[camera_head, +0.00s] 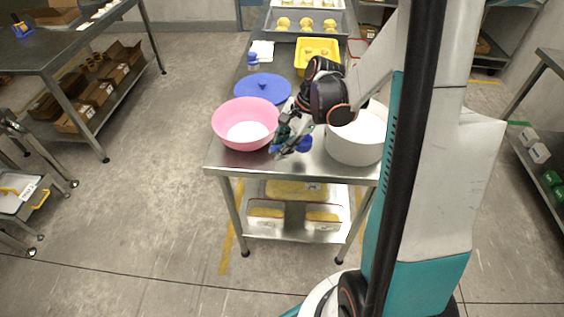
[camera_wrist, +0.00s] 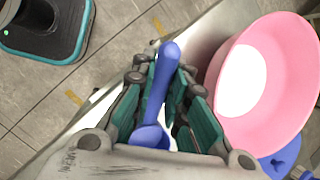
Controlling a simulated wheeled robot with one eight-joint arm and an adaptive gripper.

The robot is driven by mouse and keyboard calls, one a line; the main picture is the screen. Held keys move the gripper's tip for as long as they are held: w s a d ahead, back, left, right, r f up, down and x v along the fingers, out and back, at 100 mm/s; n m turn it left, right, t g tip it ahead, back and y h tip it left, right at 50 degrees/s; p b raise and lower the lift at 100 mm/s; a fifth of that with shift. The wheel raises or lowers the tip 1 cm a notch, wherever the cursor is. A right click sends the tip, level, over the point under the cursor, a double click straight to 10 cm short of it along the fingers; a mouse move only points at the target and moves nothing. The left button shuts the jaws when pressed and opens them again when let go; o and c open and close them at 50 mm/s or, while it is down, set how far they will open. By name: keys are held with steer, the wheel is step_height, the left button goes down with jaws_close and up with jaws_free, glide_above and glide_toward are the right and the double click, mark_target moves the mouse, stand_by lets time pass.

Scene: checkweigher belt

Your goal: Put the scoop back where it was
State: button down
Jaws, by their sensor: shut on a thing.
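A blue scoop (camera_wrist: 161,85) is held between the fingers of my gripper (camera_wrist: 166,100) in the wrist view. Its handle points away from the palm and its bowl sits close to the palm. In the head view my gripper (camera_head: 289,140) is over the near end of the steel table, between the pink bowl (camera_head: 228,118) and the white tub (camera_head: 352,150). The blue scoop also shows there beside the fingers (camera_head: 304,144). The pink bowl holds white material and also shows right of my gripper in the wrist view (camera_wrist: 296,92). Whether the scoop touches the table is unclear.
A blue lid (camera_head: 262,86) with a knob lies behind the pink bowl. A blue-capped bottle (camera_head: 253,62), a yellow crate (camera_head: 317,46) and trays of yellow items stand farther back. The steel table's front edge (camera_head: 290,174) is close to my gripper.

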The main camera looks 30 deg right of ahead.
steer(key=shift+f+b, duration=0.8)
steer(key=shift+f, duration=1.5)
steer(key=shift+f, duration=0.1)
steer(key=shift+f, duration=0.15)
steer(key=c, duration=1.6)
jaws_free()
steer(key=shift+r, duration=0.25)
steer(key=p+v, duration=0.4)
steer(key=v, duration=0.8)
steer(key=shift+a, duration=0.1)
